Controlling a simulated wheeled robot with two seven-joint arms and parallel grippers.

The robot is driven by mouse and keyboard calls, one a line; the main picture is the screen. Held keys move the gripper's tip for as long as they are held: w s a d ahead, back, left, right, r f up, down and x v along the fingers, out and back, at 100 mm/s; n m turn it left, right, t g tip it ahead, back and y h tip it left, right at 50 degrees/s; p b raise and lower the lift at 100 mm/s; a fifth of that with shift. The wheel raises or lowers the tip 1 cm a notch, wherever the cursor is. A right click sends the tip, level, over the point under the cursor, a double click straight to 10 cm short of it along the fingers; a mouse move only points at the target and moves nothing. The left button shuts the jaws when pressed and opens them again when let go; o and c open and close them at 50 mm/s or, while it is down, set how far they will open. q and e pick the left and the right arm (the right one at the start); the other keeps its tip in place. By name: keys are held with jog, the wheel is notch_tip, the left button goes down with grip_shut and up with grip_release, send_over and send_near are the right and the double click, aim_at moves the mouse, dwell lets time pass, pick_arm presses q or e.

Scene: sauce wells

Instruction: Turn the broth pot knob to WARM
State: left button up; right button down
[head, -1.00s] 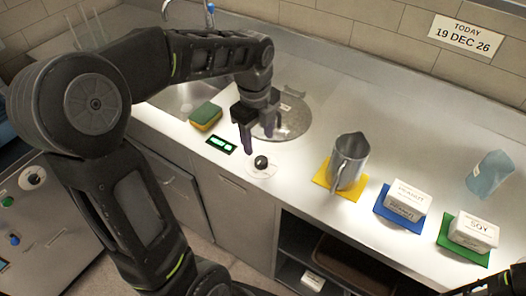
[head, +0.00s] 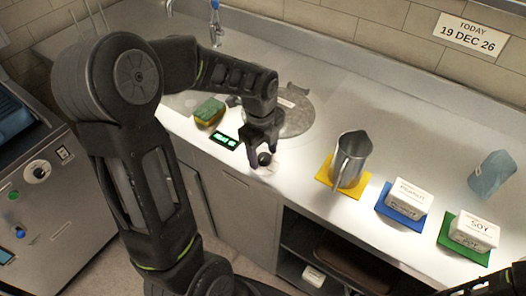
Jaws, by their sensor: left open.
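A black knob (head: 264,158) stands on a pale round dial on the counter, left of the metal pitcher. My left gripper (head: 266,158) is open and points down at the knob, its fingers around or just above it; I cannot tell whether they touch it. The gripper and wrist hide part of the dial, and I cannot read its marks. A round metal lid (head: 297,115) lies behind the gripper. A small green-lit display (head: 226,138) sits left of the knob. Only an edge of my right arm shows at the lower right; its gripper cannot be made out.
A metal pitcher (head: 351,160) stands on a yellow mat (head: 326,180). White boxes marked PEANUT (head: 410,194) and SOY (head: 474,230) sit on blue and green mats. A sponge (head: 209,111) lies by the sink. A bluish translucent container (head: 491,174) stands at the right.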

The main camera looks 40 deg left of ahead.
pick_arm(q)
grip_shut()
dwell(0.5)
jog(key=shift+n, duration=0.5)
jog(key=n+b, duration=0.2)
jog(key=n, duration=0.2)
jog(key=shift+n, duration=0.3)
jog(key=n+b, duration=0.1)
jog(key=n, duration=0.5)
jog(key=shift+s+d+b, duration=0.1)
jog(key=shift+d+b, duration=0.05)
jog(key=shift+b, duration=0.2)
grip_release()
